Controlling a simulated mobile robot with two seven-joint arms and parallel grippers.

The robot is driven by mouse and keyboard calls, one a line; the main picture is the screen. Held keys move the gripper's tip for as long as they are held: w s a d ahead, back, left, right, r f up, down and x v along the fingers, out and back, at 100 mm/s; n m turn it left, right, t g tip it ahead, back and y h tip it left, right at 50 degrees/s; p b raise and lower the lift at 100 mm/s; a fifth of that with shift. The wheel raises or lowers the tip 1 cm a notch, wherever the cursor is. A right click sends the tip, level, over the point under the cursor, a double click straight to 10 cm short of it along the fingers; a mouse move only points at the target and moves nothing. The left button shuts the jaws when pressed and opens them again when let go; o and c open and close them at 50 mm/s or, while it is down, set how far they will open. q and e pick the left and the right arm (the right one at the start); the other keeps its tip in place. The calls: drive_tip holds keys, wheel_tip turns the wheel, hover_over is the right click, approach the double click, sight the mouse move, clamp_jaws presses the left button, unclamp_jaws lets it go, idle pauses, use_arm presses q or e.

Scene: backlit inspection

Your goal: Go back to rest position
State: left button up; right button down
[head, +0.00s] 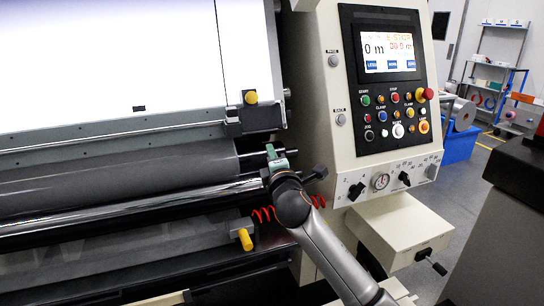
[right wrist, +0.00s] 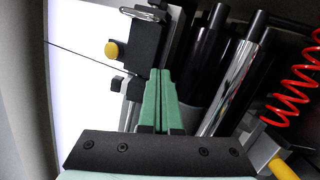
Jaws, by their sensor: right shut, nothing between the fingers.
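My right gripper (head: 272,152) is in front of the rollers of the inspection machine, left of its control panel (head: 388,80). Its green fingers are closed together with nothing between them, as the right wrist view shows (right wrist: 161,76). In that view the fingers point toward the machine's bracket with a yellow knob (right wrist: 111,50). I cannot tell whether the fingertips touch anything. My right arm reaches in from the bottom right. My left gripper is not in view.
The lit white screen (head: 110,60) fills the upper left. A chrome roller (head: 130,206) runs below it. A red coiled hose (right wrist: 295,90) hangs near the gripper. A beige box with a crank (head: 405,228) juts out at right. A blue bin (head: 460,143) and shelves stand behind.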

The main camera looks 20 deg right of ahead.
drive_tip(key=s+a+f+m+g+y, duration=0.15)
drive_tip(key=s+f, duration=0.25)
drive_tip(key=f, duration=0.5)
drive_tip(key=s+a+f+m+g+y, duration=0.1)
drive_tip(key=s+a+f+m+g, duration=0.1)
drive_tip(key=s+f, duration=0.5)
drive_tip(key=s+a+f+m+g+y, duration=0.1)
drive_tip(key=s+f+m+y, duration=0.1)
drive_tip(key=f, duration=0.9)
drive_tip(key=s+a+f+m+g, duration=0.1)
drive_tip(key=s+f+m, duration=0.2)
drive_tip(key=s+f, duration=0.2)
drive_tip(key=s+a+f+m+g, duration=0.1)
drive_tip(key=s+f+m, duration=0.3)
drive_tip(key=s, duration=0.8)
drive_tip(key=s+f+m+g+y, duration=0.1)
drive_tip(key=s+f+m+g, duration=0.1)
drive_tip(key=s+f, duration=0.5)
drive_tip(key=shift+s+a+m, duration=0.4)
drive_tip(key=shift+s+m, duration=0.35)
drive_tip(key=shift+s, duration=0.3)
drive_tip(key=shift+g, duration=0.25)
